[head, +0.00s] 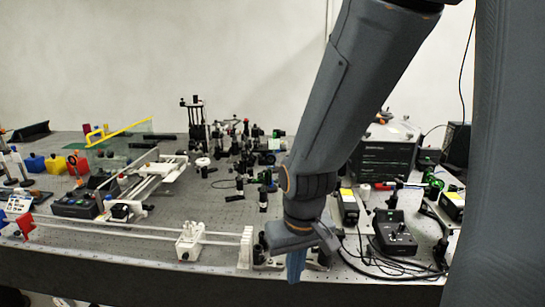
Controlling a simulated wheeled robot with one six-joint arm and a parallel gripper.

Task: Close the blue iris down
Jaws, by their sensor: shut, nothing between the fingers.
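My gripper (296,268) hangs at the end of my arm, pointing down at the front edge of the bench, right of centre. Its narrow bluish fingers are together and hold nothing. I cannot make out a blue iris for sure. My wrist and forearm hide part of the bench behind them, and small black optics partly show beside and behind the wrist.
The perforated bench (160,238) carries a white rail assembly (190,242) left of my gripper. A black control box (394,232) with cables stands to the right. Dark post-mounted optics (240,145) crowd the middle back.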

